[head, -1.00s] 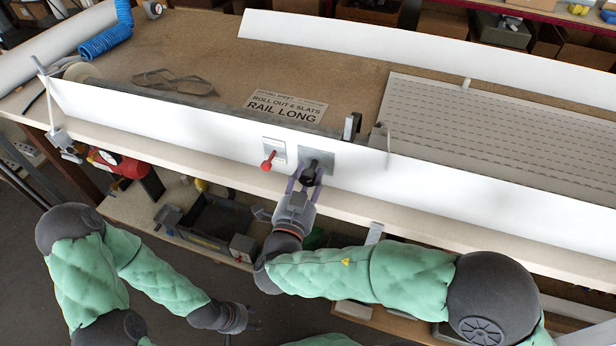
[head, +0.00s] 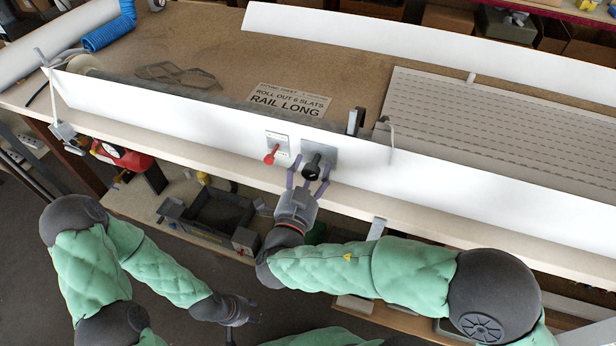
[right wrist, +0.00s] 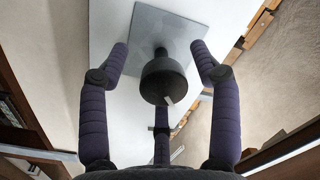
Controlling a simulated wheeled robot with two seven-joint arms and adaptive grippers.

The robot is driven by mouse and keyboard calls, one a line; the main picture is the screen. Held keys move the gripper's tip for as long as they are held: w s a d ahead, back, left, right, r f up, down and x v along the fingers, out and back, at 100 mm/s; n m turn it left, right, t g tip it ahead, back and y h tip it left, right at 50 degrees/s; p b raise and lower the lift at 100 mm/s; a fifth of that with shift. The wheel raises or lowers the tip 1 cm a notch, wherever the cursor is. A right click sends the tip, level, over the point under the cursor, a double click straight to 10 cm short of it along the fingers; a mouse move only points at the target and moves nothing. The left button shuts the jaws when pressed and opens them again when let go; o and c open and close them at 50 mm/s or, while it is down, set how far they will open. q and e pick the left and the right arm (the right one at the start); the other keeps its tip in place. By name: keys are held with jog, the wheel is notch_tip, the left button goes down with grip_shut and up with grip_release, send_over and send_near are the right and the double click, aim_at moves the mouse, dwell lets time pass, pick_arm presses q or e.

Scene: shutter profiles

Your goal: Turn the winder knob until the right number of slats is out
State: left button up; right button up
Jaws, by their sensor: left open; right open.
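The black winder knob (head: 312,167) sits on a grey plate (head: 326,153) on the white front panel. In the right wrist view the knob (right wrist: 162,78) stands between my spread fingers, with a light mark on its lower edge. My right gripper (head: 307,180) is open around the knob, and no finger clearly touches it. My left gripper (head: 245,312) is open and empty, low at the left, away from the bench. A sign (head: 289,99) on the bench reads "ROLL OUT 6 SLATS" and "RAIL LONG". The slatted sheet (head: 480,125) lies at the right.
A red lever (head: 271,156) on a pale plate is just left of the knob. The long white panel (head: 200,123) runs along the bench front. A blue coiled hose (head: 108,36) lies at the back left. Black bins (head: 220,212) stand on the shelf below.

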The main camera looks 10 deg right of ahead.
jog(key=v, duration=1.2)
dwell(0.3)
